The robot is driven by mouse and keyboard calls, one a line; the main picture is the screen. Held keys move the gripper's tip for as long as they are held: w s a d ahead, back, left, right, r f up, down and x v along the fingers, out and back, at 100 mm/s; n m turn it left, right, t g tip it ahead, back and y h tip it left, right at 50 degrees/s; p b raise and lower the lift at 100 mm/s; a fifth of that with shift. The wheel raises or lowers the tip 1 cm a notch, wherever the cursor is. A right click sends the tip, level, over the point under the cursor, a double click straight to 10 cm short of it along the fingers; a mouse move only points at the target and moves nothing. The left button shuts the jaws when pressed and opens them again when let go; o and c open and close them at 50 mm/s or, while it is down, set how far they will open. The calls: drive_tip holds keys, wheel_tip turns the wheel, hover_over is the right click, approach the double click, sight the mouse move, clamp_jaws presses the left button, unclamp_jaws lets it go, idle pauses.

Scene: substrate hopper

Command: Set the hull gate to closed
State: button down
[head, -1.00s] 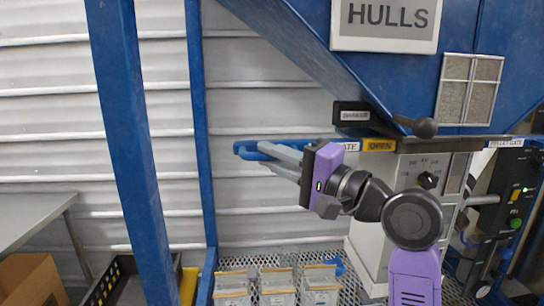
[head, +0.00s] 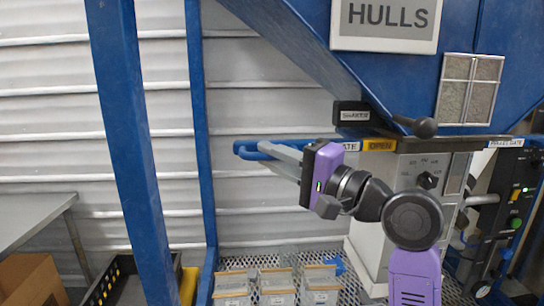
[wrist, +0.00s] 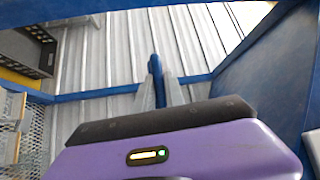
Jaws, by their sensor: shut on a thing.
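The hull gate shows as a flat blue plate edge under the hopper, with a blue loop handle (head: 243,148) at its left end. A label ending in "GATE" (head: 349,146) and a yellow "OPEN" marking (head: 380,146) show on its edge. My gripper (head: 268,150) comes in from the right, and its grey fingers are shut on the handle. In the wrist view the fingertips (wrist: 158,88) pinch the upright blue handle bar (wrist: 154,66). The gripper body hides part of the plate.
The blue hopper (head: 300,40) with its "HULLS" sign slopes above my gripper. A blue frame post (head: 138,150) stands left. Several small containers (head: 275,285) stand on the mesh below.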

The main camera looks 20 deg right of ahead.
drive_tip(key=s+d+p, duration=0.1)
drive_tip(key=s+d, duration=0.1)
drive_tip(key=d, duration=0.5)
drive_tip(key=shift+s+d+f, duration=0.1)
drive_tip(key=c, duration=1.4)
unclamp_jaws()
drive_tip(key=shift+s, duration=0.1)
drive_tip(key=r+b+v, duration=0.1)
drive_tip(key=v, duration=0.6)
drive_tip(key=shift+s+d+f, duration=0.2)
drive_tip(key=shift+s+f, duration=0.1)
drive_tip(key=shift+f, duration=0.25)
